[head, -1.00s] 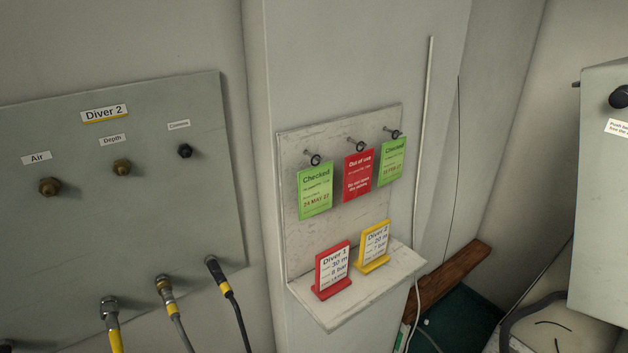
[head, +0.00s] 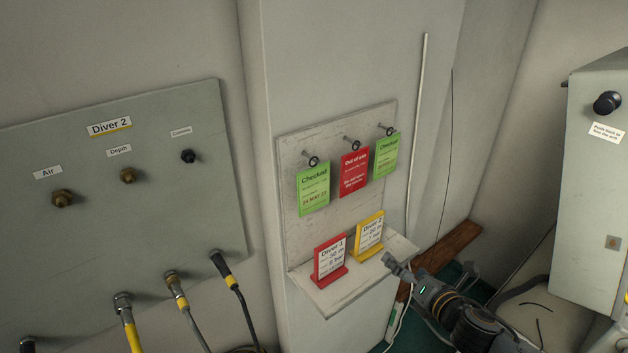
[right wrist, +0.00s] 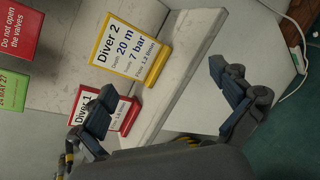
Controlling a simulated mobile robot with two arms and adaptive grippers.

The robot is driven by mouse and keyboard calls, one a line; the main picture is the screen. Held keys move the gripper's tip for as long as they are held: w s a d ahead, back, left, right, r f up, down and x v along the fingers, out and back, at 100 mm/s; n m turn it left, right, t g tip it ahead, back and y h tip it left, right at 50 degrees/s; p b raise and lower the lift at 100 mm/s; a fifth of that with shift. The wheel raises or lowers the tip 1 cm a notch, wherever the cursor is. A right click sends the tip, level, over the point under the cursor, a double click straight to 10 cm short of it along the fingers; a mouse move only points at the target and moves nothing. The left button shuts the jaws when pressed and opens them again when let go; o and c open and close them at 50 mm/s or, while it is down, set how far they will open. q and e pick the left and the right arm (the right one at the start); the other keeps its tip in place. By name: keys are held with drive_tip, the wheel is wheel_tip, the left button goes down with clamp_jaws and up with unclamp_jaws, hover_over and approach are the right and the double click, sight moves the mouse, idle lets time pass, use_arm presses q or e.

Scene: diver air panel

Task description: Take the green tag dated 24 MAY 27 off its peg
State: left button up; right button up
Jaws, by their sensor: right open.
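The green tag dated 24 MAY 27 (head: 313,188) hangs from the left peg (head: 311,160) of a pale board. Its edge also shows at the left of the right wrist view (right wrist: 11,91). A red "Out of use" tag (head: 354,173) hangs on the middle peg, and another green "Checked" tag (head: 387,156) on the right peg; its date is too small to read. My right gripper (head: 428,268) is open and empty, right of the small shelf and below the tags, apart from them. Its fingers show in the right wrist view (right wrist: 160,88). My left gripper is out of view.
The shelf (head: 325,303) below the tags holds a red Diver 1 stand (head: 330,259) and a yellow Diver 2 stand (head: 368,238). A grey panel (head: 90,240) with hoses is at left. A grey box (head: 590,190) is at right. Space before the tags looks clear.

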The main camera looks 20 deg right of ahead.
drive_tip(key=a+r+n+t+y+p, duration=0.15)
drive_tip(key=a+r+n, duration=0.4)
drive_tip(key=r, duration=0.55)
drive_tip(key=n+y+b, duration=0.5)
drive_tip(key=n+b, duration=0.1)
drive_tip(key=b, duration=0.3)
approach(315, 180)
drive_tip(key=shift+t+h, duration=0.25)
drive_tip(key=shift+t, duration=0.2)
drive_tip(key=p+x, duration=0.2)
drive_tip(key=x, duration=0.1)
drive_tip(key=p+x, duration=0.1)
drive_tip(key=x, duration=0.1)
drive_tip(key=shift+s+a, duration=0.1)
drive_tip(key=shift+a, duration=0.15)
drive_tip(key=p+x, duration=0.1)
drive_tip(key=x, duration=0.1)
drive_tip(key=shift+w+a+f, duration=0.1)
drive_tip(key=shift+w+a, duration=0.05)
drive_tip(key=shift+w, duration=0.2)
drive_tip(key=shift+w+a+f+p, duration=0.1)
drive_tip(key=shift+w+a+p, duration=0.05)
drive_tip(key=shift+w+p, duration=0.2)
drive_tip(key=shift+c, duration=0.2)
